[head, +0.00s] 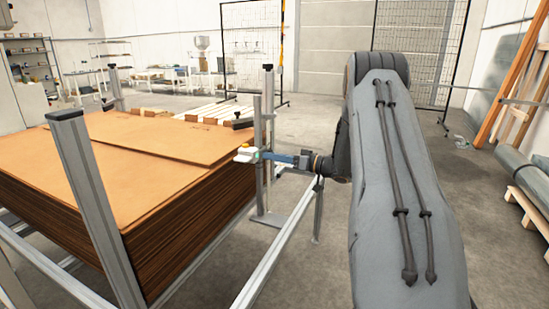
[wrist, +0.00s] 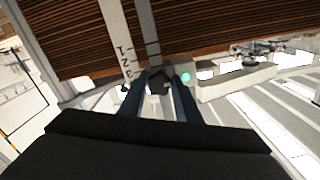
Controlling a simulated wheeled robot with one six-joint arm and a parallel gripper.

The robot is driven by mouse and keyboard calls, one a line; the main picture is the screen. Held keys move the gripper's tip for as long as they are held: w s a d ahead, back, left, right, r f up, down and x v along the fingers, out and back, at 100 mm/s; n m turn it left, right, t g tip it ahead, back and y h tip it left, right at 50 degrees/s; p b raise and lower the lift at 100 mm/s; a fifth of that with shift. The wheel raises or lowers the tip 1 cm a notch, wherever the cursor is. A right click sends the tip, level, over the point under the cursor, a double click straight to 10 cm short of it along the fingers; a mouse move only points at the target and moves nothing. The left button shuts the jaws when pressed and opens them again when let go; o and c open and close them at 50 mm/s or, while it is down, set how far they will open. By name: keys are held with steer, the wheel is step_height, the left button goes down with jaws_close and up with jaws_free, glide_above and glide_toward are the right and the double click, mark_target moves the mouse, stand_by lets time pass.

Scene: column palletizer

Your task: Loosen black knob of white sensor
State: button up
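The white sensor (head: 246,153) is mounted by the metal post at the right edge of the cardboard stack, with small green and yellow spots on it. My gripper (head: 268,156) reaches it from the right, its blue fingers level. In the wrist view, the black knob (wrist: 159,83) sits between the tips of my two blue fingers (wrist: 160,78). The fingers stand apart, one on each side of the knob. I cannot tell whether they touch it. A teal-green light (wrist: 185,77) shows just right of the right fingertip. The knob is too small to make out in the head view.
A tall stack of brown cardboard sheets (head: 185,225) stands left of the gripper, framed by metal posts (head: 98,205) and rails. A numbered scale strip (wrist: 118,35) shows near the knob. Open concrete floor (head: 310,268) lies right of the frame. Planks and wrapped goods stand at far right.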

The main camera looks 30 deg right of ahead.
steer(key=shift+n, duration=0.3)
steer(key=shift+w+d+r+n, duration=0.1)
steer(key=shift+n, duration=2.5)
steer(key=shift+w+d+r+n, duration=0.1)
steer(key=shift+n, duration=2.5)
steer(key=shift+w+d+n, duration=0.1)
steer(key=shift+n, duration=2.5)
steer(key=shift+b, duration=0.3)
steer(key=o, duration=1.1)
steer(key=shift+s, duration=0.1)
